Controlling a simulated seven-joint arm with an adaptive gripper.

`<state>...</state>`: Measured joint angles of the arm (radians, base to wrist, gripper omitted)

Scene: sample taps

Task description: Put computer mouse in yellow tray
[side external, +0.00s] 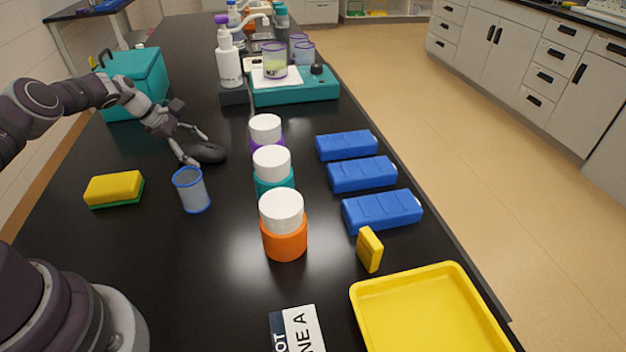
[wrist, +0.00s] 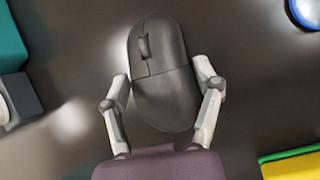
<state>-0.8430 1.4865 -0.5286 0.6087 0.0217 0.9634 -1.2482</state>
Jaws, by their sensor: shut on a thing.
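The computer mouse (side external: 207,152) is dark grey and lies at the black bench top, behind the blue cup. In the wrist view the mouse (wrist: 158,75) sits between the two fingers, its scroll wheel pointing away from my palm. My gripper (side external: 190,147) is shut on the sides of the mouse; it also shows in the wrist view (wrist: 163,92). I cannot tell whether the mouse is lifted off the bench. The yellow tray (side external: 420,285) is empty where visible, at the front right; its near end is cut off by the frame.
A blue cup (side external: 192,190) and a sponge (side external: 114,188) stand near my gripper. Three white-lidded jars (side external: 284,225) form a row between the mouse and the tray. Blue boxes (side external: 382,211) and a small yellow block (side external: 369,250) lie on the right. A teal box (side external: 137,80) stands behind.

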